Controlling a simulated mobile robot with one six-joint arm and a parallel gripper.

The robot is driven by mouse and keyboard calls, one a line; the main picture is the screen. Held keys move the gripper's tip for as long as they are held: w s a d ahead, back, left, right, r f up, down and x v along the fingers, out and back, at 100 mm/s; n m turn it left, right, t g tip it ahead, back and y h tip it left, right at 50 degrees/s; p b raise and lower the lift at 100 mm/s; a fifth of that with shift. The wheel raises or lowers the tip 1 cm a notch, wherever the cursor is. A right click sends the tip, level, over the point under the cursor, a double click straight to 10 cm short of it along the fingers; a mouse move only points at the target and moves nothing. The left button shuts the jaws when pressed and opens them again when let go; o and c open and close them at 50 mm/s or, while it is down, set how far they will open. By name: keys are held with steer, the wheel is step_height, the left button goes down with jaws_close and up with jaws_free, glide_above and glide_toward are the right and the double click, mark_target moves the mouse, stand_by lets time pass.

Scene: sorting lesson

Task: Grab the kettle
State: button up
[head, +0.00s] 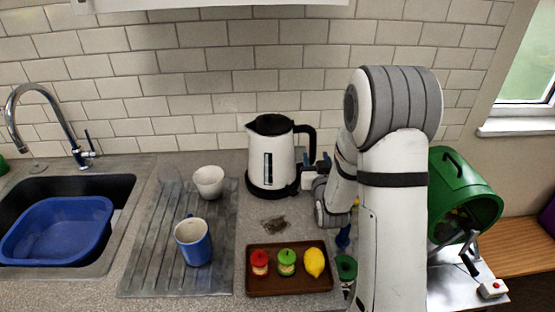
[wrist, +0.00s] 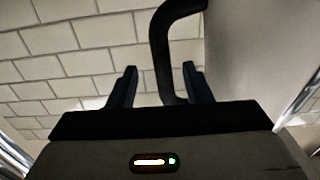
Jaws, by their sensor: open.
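The kettle (head: 268,160) is white with a black lid, base and handle. It stands upright on the counter against the tiled wall, with its handle on the right side. My gripper (head: 315,165) is just right of the kettle at handle height, partly hidden by my arm. In the wrist view the two dark fingers of my gripper (wrist: 158,85) are apart, with the lower part of the black kettle handle (wrist: 160,50) showing between them. I cannot tell whether the fingers touch the handle.
A brown tray (head: 290,289) with two small jars and a lemon lies in front of the kettle. A white bowl (head: 209,182) and a blue mug (head: 195,245) stand on the drainboard (head: 150,280) at left. A green drum (head: 450,180) stands right of my arm.

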mark_target(313, 151)
steer(key=w+p, duration=0.2)
steer(key=w, duration=0.3)
steer(key=shift+a, duration=0.15)
steer(key=shift+c, duration=0.3)
jaws_close()
stand_by(0.8)
steer(key=shift+w+r, duration=0.1)
steer(key=shift+r, duration=0.05)
